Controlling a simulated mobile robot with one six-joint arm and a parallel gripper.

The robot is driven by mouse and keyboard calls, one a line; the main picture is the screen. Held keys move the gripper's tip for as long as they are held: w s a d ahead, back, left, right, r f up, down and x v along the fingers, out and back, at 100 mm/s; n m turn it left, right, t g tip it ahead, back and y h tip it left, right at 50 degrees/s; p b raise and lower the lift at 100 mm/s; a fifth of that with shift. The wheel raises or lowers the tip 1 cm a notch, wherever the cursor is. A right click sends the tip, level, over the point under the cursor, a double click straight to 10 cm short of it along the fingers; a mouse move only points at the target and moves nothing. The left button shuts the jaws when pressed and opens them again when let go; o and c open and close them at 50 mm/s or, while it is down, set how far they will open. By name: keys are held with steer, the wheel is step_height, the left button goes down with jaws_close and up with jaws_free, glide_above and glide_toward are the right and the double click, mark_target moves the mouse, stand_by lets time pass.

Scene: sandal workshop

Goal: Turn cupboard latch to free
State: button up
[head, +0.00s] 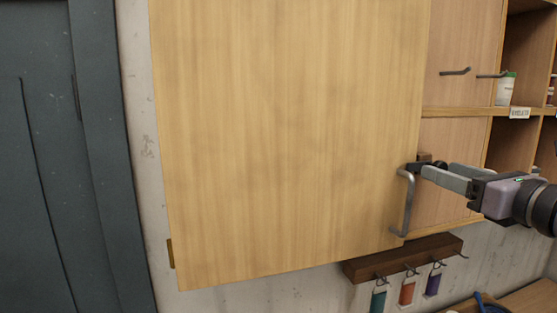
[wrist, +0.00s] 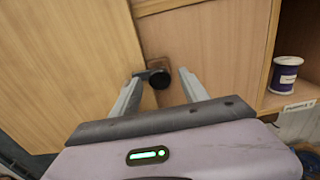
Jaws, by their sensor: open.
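The cupboard door (head: 290,130) is a large pale wooden panel that looks closed, with a grey metal bar handle (head: 407,205) at its lower right. The latch (wrist: 158,78) is a small black piece with a round end on a brown wooden block (wrist: 158,63), just right of the door's edge. Its dark bar seems to reach left across that edge. My gripper (wrist: 162,73) is open, its two grey fingers on either side of the latch. I cannot tell whether they touch it. In the head view my gripper (head: 437,168) comes from the right and partly hides the latch.
Open shelves (head: 515,112) stand right of the door, with a labelled jar (head: 507,90). A purple-banded spool (wrist: 286,75) shows in the wrist view. Metal hooks (head: 455,71) stick out above the gripper. A dark hook rail (head: 402,258) with coloured tags hangs below the cupboard.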

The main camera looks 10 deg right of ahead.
jaws_close()
steer(key=shift+f+n+b, duration=0.1)
steer(key=shift+n+b, duration=0.2)
steer(key=shift+b, duration=0.1)
steer(key=shift+n+b, duration=7.85)
steer(key=shift+n, duration=0.75)
jaws_free()
